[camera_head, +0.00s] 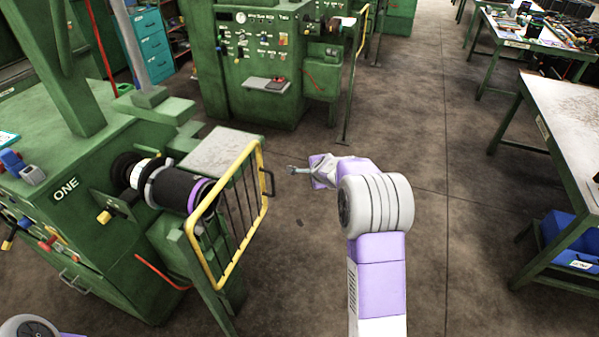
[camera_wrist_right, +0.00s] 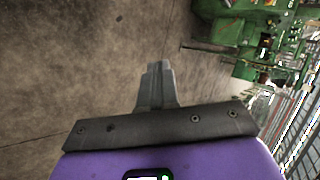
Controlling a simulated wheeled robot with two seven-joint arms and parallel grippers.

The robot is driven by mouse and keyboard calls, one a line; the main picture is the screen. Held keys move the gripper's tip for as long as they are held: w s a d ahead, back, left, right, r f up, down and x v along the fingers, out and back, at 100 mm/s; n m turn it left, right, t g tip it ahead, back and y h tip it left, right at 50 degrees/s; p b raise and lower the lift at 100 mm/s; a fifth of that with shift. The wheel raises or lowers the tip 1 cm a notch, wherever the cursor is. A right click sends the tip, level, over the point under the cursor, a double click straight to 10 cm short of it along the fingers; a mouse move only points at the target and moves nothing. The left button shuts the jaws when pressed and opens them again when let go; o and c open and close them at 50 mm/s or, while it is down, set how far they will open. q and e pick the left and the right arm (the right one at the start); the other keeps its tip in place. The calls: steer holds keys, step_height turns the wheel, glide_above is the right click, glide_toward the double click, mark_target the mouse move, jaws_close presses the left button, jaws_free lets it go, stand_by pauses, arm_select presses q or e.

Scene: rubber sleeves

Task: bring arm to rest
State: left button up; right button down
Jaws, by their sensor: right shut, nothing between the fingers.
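My right arm (camera_head: 377,265) reaches in from the bottom of the head view, purple and white with a grey wheel-like joint. Its gripper (camera_head: 292,169) points left over open floor, to the right of the yellow guard gate and apart from it. In the right wrist view the gripper's fingers (camera_wrist_right: 156,85) are together, with nothing between them. Only a bit of my left arm (camera_head: 30,327) shows at the bottom left corner of the head view, and the left gripper is out of view.
Another green machine (camera_head: 262,70) stands behind. A worktable (camera_head: 570,105) with a blue bin (camera_head: 572,243) below is at right. The floor between is clear.

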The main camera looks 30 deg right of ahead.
steer(key=s+a+f+m+g+y, duration=0.1)
steer(key=s+a+f+m+y, duration=0.1)
steer(key=s+a+f+m, duration=0.45)
steer(key=s+a+f+m+g+y+b, duration=0.1)
steer(key=s+a+f+m+g+y, duration=0.15)
steer(key=a+f+m, duration=0.7)
steer(key=s+a+f+m+g+y, duration=0.1)
steer(key=s+a+f+m, duration=0.4)
steer(key=m, duration=0.5)
steer(key=s+a+f+m+g, duration=0.1)
steer(key=s+a+f+m, duration=0.2)
steer(key=s+m, duration=0.3)
steer(key=s+a+f+m+g+y+b, duration=0.1)
steer(key=s+a+f+m, duration=0.2)
steer(key=s+m, duration=0.4)
steer(key=s+a+f+m+g, duration=0.2)
steer(key=s+m, duration=0.4)
steer(key=m, duration=0.8)
steer(key=shift+s+a+f, duration=0.35)
steer(key=shift+a+f, duration=0.15)
steer(key=shift+a, duration=0.55)
